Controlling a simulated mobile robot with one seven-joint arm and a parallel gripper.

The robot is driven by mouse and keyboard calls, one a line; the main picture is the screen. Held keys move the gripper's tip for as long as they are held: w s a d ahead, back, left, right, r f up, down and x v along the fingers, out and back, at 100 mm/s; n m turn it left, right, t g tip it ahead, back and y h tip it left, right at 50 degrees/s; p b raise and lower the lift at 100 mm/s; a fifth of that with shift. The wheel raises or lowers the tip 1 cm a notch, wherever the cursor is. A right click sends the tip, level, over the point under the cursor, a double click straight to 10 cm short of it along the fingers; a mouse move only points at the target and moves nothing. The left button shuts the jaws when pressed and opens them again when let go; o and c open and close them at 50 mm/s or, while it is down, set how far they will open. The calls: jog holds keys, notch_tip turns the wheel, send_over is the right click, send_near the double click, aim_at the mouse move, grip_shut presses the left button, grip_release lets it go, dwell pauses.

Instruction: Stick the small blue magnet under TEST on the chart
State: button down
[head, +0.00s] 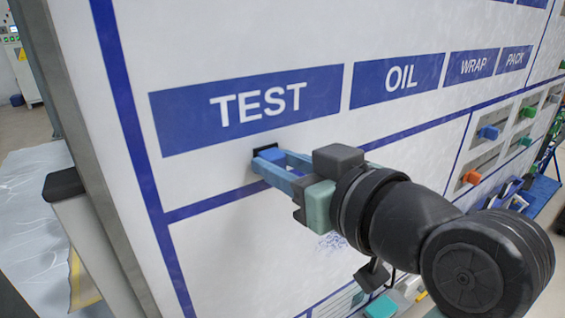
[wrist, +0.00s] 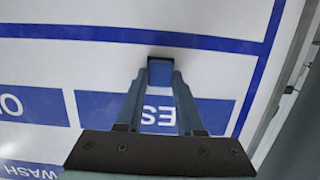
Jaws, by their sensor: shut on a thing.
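The small blue magnet (head: 272,155) has a dark backing and is between the fingertips of my gripper (head: 275,161). It is at the white chart face (head: 215,185), just below the blue TEST label (head: 250,105). The backing looks to be against or very close to the chart; I cannot tell which. In the wrist view, the magnet (wrist: 160,73) sits between both blue-grey fingers of my gripper (wrist: 160,78), which are shut on it. There the TEST label (wrist: 215,113) is upside down and partly hidden behind the fingers.
Small ledges at the right hold a blue magnet (head: 488,132), an orange magnet (head: 471,177) and green ones (head: 528,112). A blue divider line runs below the TEST space.

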jog(key=shift+c, duration=2.3)
grip_release()
jog(key=shift+d, duration=0.1)
jog(key=shift+s, duration=0.15)
jog(key=b+v, duration=0.4)
jog(key=v, duration=0.8)
jog(key=w+a+r+m+t+h, duration=0.3)
jog(key=w+r+m+t+h, duration=0.15)
jog(key=r+t, duration=0.4)
jog(key=s+a+r+m+t+h, duration=0.1)
jog(key=s+r+m+t+h, duration=0.1)
jog(key=s+r+t+h, duration=0.2)
notch_tip(320, 180, up, 3)
jog(key=shift+s+a+f+m+t+h, duration=0.1)
jog(key=shift+s+a+m+t+h, duration=0.25)
jog(key=shift+s+t, duration=0.55)
